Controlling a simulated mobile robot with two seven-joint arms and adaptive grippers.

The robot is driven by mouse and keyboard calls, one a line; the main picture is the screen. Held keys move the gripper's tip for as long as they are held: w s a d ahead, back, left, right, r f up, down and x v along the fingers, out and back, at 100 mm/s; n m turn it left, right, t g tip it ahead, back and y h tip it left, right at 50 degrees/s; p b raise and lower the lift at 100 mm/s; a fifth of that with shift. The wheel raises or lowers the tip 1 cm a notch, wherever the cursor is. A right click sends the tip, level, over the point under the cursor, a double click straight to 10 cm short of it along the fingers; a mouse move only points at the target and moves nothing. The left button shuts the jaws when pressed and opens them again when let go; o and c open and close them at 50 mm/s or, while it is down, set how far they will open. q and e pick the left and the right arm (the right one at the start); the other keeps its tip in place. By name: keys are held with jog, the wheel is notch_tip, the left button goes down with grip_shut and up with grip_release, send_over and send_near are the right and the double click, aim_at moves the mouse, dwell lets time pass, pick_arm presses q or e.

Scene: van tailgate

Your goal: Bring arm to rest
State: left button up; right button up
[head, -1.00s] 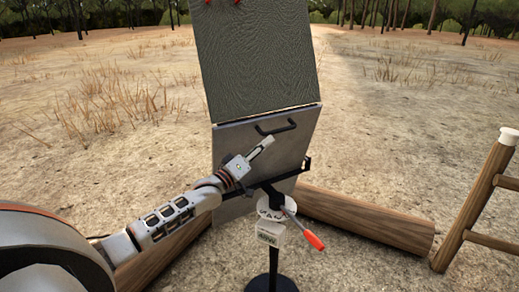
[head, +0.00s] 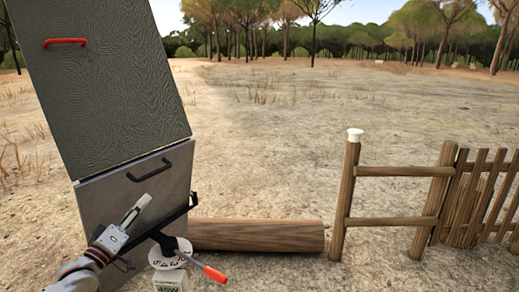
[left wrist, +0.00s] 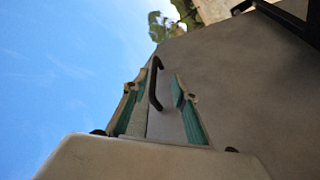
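My left gripper (head: 140,203) reaches in from the lower left in the head view, in front of a grey lower panel (head: 110,205). In the left wrist view its two green-padded fingers (left wrist: 160,88) stand apart with nothing held between them. The panel's black handle (head: 150,170) is just above the fingertips in the head view. In the left wrist view the handle (left wrist: 155,82) shows beyond the gap between the fingers. My right gripper is in neither view.
A dark textured upper panel (head: 110,90) has a red handle (head: 66,42). A stand with a white dial (head: 170,255) and a red-gripped lever (head: 214,274) is right of my left gripper. A log (head: 260,235) and a wooden fence (head: 395,172) lie farther right. Open dry ground extends behind.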

pick_arm(q)
jog(key=s+d+f+m+g, duration=0.1)
jog(key=s+d+f+m, duration=0.2)
jog(key=f, duration=0.4)
jog(key=s+d+f+g, duration=0.2)
jog(key=s+d+f, duration=0.2)
jog(key=d+f, duration=0.25)
jog(key=s+d+f+m+g, duration=0.3)
jog(key=s+d+f, duration=0.3)
jog(key=s+f, duration=0.4)
jog(key=s+d+f+m+g+y, duration=0.1)
jog(key=s+d+f+m+g, duration=0.2)
jog(key=s, duration=1.4)
jog(key=d+f+m, duration=0.1)
jog(key=d+f, duration=0.3)
jog(key=f, duration=0.3)
jog(key=shift+s+f+g+y, duration=0.3)
jog(key=shift+s, duration=0.05)
